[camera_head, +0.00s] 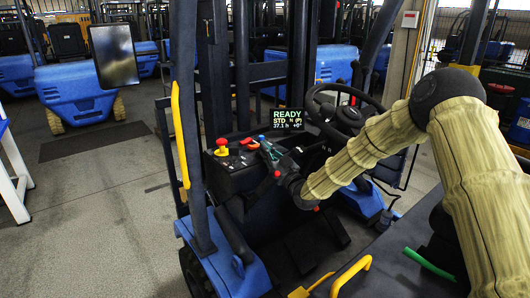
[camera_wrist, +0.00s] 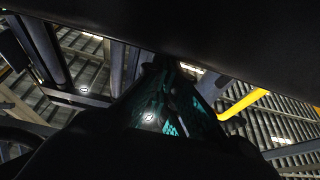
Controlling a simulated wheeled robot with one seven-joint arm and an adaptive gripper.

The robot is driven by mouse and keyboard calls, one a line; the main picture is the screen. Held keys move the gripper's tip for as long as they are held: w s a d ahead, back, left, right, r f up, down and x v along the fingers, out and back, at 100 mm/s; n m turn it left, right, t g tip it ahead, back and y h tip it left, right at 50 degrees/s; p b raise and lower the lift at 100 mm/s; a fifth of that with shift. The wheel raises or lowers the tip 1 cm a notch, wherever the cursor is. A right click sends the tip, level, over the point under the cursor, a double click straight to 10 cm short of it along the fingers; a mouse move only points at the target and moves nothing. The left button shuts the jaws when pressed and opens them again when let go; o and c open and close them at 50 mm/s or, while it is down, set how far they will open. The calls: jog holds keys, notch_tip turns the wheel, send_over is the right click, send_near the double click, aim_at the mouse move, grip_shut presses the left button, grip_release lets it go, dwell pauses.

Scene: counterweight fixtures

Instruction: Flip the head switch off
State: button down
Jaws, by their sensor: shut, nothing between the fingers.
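A blue forklift fills the middle of the head view. Its dark control panel (camera_head: 235,172) carries a red mushroom button (camera_head: 222,146) on a yellow collar and a small red-orange control (camera_head: 249,142) to its right. I cannot tell which control is the head switch. A lit display (camera_head: 286,119) behind the panel reads READY, STD, N (P). My gripper (camera_head: 267,146), with teal fingers, is shut and empty at the panel's right edge, close to the red-orange control. Whether it touches anything is unclear. The wrist view shows the teal fingers (camera_wrist: 165,103) against the roof, with no switch visible.
A steering wheel (camera_head: 345,108) stands right of the display, near my arm. A blue-black post with a yellow grab handle (camera_head: 180,135) rises left of the panel. Other forklifts (camera_head: 75,92) stand behind.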

jog(key=shift+s+a+f+n+y+b, duration=0.1)
jog(key=shift+f+n+y+b, duration=0.2)
jog(key=shift+f+n+b, duration=0.45)
jog(key=shift+r, duration=0.4)
jog(key=shift+f, duration=0.1)
jog(key=shift+s, duration=0.1)
jog(key=shift+s+d+f, duration=0.3)
jog(key=shift+s+d, duration=0.1)
jog(key=shift+s, duration=0.05)
jog(key=v, duration=0.6)
jog(key=shift+s+d+r, duration=0.2)
jog(key=shift+r, duration=0.05)
